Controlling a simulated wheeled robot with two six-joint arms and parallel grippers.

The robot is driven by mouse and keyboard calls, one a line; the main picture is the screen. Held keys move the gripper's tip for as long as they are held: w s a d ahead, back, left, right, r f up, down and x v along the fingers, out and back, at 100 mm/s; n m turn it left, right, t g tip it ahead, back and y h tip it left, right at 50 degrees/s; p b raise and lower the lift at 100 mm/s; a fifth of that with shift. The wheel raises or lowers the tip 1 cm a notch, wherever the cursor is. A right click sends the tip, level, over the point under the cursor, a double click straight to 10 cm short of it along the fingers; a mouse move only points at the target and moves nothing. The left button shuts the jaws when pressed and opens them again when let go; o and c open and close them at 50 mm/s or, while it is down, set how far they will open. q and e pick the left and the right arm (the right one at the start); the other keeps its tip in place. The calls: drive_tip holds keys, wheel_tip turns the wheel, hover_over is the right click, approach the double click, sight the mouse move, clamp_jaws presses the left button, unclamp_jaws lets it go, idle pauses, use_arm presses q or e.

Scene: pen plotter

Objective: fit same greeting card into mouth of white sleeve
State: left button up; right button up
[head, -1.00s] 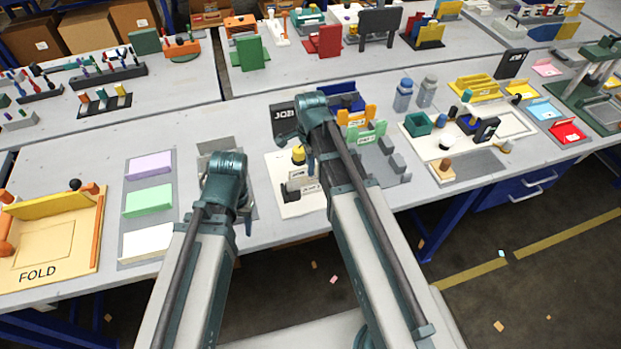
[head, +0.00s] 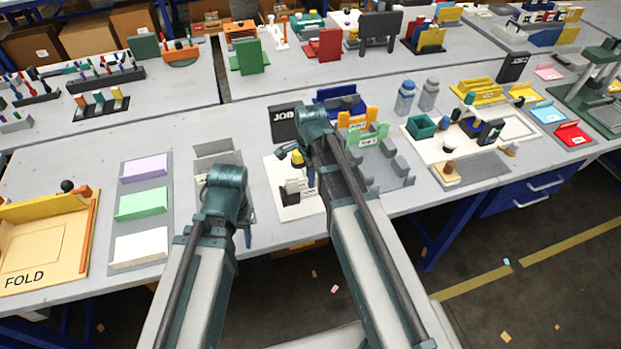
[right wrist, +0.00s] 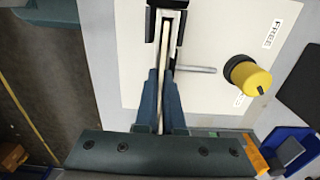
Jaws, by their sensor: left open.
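In the right wrist view my right gripper (right wrist: 161,75) is shut on a thin cream card (right wrist: 169,50), seen edge-on. The card's far end points into a narrow black holder (right wrist: 151,24) with a pale strip inside, which looks like the sleeve. I cannot tell how far the card is inside its mouth. In the head view my right gripper (head: 292,152) is above the white board (head: 287,213) with the holder; the arm hides part of it. My left gripper (head: 240,218) is left of the board, mostly hidden by its own wrist, open.
A yellow knob (right wrist: 246,75) and a metal rod (right wrist: 195,70) stand beside the holder.

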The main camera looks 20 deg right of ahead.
drive_tip(key=shift+r+p, duration=0.6)
drive_tip(key=shift+p, duration=0.15)
wheel_tip(320, 180, up, 11)
drive_tip(key=p, duration=1.1)
use_arm(q)
wheel_tip(320, 180, up, 12)
drive_tip(key=shift+r, duration=0.15)
use_arm(e)
drive_tip(key=s+a+n, duration=0.5)
drive_tip(key=s+n, duration=0.2)
drive_tip(key=n, duration=0.3)
drive_tip(key=s+a+n+h, duration=0.1)
drive_tip(key=s+a+n, duration=0.4)
drive_tip(key=n, duration=0.6)
drive_tip(key=shift+s+a, duration=0.25)
drive_tip(key=shift+s, duration=0.9)
use_arm(q)
drive_tip(key=shift+w, duration=0.1)
use_arm(e)
drive_tip(key=shift+r, duration=0.15)
